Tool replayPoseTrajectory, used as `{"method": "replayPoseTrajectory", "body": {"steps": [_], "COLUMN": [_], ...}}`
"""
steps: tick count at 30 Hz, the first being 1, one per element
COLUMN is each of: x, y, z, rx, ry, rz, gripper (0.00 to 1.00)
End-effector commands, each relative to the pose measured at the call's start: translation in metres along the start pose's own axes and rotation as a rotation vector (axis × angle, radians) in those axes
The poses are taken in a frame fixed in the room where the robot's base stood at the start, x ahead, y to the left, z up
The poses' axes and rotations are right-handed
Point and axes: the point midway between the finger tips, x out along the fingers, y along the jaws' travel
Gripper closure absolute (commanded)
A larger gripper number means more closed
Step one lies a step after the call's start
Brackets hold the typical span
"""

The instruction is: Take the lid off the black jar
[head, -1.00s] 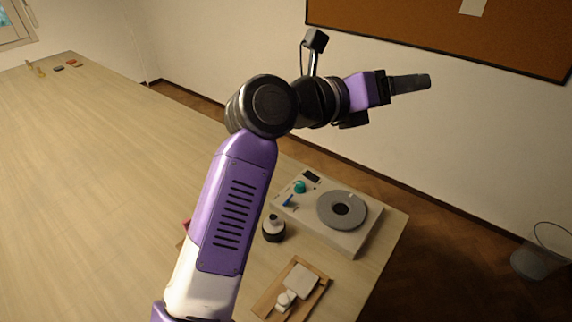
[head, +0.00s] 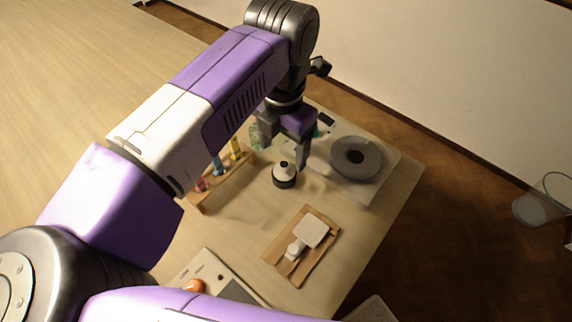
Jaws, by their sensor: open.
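The black jar (head: 285,183) stands upright on the table, to the left of the grey turntable. It has a dark base, a pale band above and a small dark knob on top that looks like part of its lid (head: 284,167). My gripper (head: 285,150) points down just above and behind the jar in the picture. Its two fingers are apart, with nothing seen between them. I cannot tell whether a finger touches the lid.
A white device with a grey disc (head: 357,158) stands right of the jar. A wooden tray (head: 274,252) with white pieces lies in front. A wooden rack (head: 222,188) with coloured vials stands to the left. A device with an orange knob (head: 195,286) is nearer.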

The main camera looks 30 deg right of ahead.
Motion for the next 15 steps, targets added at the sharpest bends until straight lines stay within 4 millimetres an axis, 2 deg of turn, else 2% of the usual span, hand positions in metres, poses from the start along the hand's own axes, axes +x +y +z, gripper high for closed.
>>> {"method": "replayPoseTrajectory", "body": {"steps": [5, 15], "x": [0.015, 0.056], "y": [-0.001, -0.001], "z": [0.002, 0.004], "rx": [-0.001, -0.001], "ry": [-0.004, -0.004], "rz": [-0.003, -0.003], "gripper": [0.28, 0.28]}}
